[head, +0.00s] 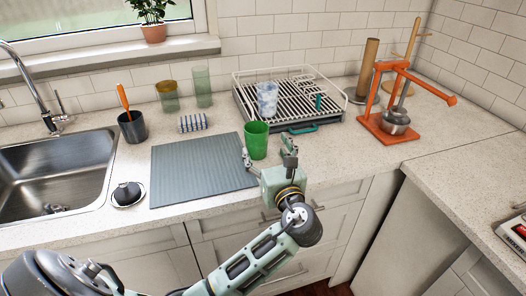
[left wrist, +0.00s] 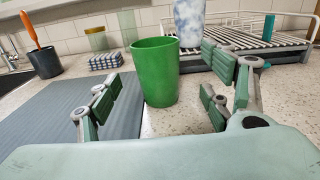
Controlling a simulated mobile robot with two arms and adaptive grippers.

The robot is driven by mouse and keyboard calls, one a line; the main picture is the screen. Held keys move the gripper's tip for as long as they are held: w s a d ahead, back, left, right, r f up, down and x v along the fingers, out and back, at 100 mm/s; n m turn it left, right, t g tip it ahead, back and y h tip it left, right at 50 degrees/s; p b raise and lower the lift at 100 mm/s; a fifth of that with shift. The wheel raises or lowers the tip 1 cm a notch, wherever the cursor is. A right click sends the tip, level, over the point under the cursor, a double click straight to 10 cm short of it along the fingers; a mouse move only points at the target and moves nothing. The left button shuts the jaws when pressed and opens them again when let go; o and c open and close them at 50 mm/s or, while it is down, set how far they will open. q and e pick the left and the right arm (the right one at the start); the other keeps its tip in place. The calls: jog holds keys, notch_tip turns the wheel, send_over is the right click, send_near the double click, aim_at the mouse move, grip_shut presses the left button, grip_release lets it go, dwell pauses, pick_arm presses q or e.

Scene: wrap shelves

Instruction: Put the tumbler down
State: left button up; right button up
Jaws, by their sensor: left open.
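A green tumbler (head: 256,141) stands upright on the counter at the right edge of a grey ribbed mat (head: 195,172). I cannot tell whether its base touches the mat. My left gripper (head: 268,154) is open, its fingers apart on the near side of the tumbler. In the left wrist view the green tumbler (left wrist: 155,72) shows in the gap between the open fingers (left wrist: 168,105), with no finger visibly closed on it. My right gripper is not in view.
A wire dish rack (head: 305,98) holds a blue-and-white cup (head: 267,99) behind the tumbler. Two translucent glasses (head: 203,87) (head: 168,96), a striped sponge (head: 193,123) and a dark cup (head: 132,127) stand left. An orange press (head: 393,120) stands right. Counter right of my gripper is clear.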

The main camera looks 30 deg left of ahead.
aim_at(261, 142)
pick_arm(q)
jog(key=shift+w+a+f, duration=0.1)
jog(key=shift+w+a, duration=0.1)
jog(key=shift+a, duration=0.15)
jog(key=x, duration=0.3)
jog(key=shift+p, duration=0.3)
jog(key=x, duration=0.3)
jog(key=shift+a, duration=0.3)
jog(key=shift+w+a, duration=0.15)
jog(key=shift+w, duration=0.1)
jog(key=c, duration=1.3)
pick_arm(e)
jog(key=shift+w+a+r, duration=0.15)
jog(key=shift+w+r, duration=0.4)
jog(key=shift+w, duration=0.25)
